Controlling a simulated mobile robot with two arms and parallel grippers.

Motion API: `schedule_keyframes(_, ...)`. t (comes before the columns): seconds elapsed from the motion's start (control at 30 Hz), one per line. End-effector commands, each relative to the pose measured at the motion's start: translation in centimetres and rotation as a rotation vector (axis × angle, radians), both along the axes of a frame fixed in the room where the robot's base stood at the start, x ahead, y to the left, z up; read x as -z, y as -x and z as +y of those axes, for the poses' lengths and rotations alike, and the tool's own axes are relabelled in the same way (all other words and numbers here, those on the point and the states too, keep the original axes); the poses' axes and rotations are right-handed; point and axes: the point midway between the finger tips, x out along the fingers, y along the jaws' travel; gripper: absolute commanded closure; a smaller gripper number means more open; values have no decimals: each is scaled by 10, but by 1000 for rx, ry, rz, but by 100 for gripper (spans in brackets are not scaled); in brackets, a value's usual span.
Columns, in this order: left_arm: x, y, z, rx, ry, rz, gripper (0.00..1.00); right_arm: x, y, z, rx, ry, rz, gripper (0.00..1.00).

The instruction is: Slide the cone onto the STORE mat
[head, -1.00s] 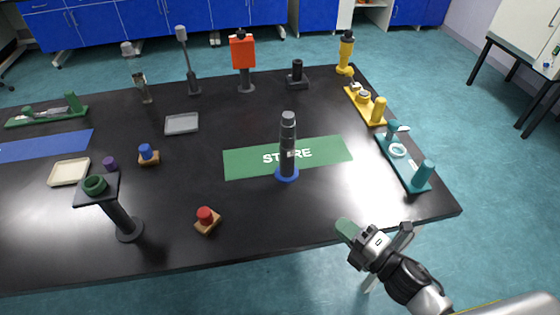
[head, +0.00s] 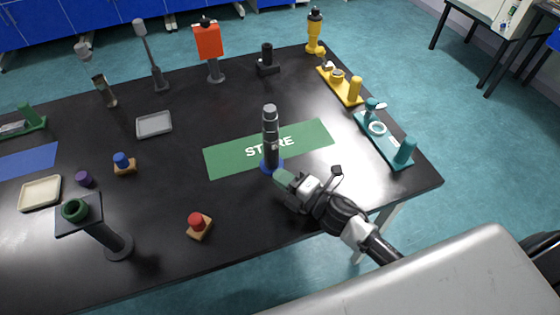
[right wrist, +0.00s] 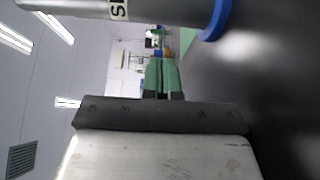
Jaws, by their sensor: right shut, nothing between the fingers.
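The cone (head: 270,135), a tall grey stepped post on a round blue base, stands upright at the near edge of the green STORE mat (head: 229,158). Its base appears to straddle that edge. In the right wrist view the cone (right wrist: 170,8) shows sideways along the top, with its blue base at right. My right gripper (head: 281,178) is shut and empty, its green fingertips low beside the near side of the base. I cannot tell whether they touch it. The fingertips (right wrist: 161,75) also show in the right wrist view. My left gripper is not in view.
A red-knobbed block (head: 198,225) and a dark stand with a green ring (head: 112,235) lie to the left. A teal fixture (head: 385,140) and a yellow fixture (head: 340,85) line the right edge. The mat's right part is clear.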

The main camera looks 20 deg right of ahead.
Motion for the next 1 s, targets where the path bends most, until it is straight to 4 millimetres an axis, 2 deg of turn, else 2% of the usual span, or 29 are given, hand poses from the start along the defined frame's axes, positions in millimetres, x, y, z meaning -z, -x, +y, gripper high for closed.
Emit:
schedule_keyframes(0.1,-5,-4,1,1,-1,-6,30,-2,-20,-4,0,1,-2,100)
schedule_keyframes(0.23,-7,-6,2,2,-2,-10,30,-1,-33,-7,0,1,-1,100)
schedule_keyframes(0.77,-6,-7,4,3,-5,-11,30,1,-44,-9,-1,0,-1,100)
schedule_keyframes(1.0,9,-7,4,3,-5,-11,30,3,-89,-19,-1,1,-3,100)
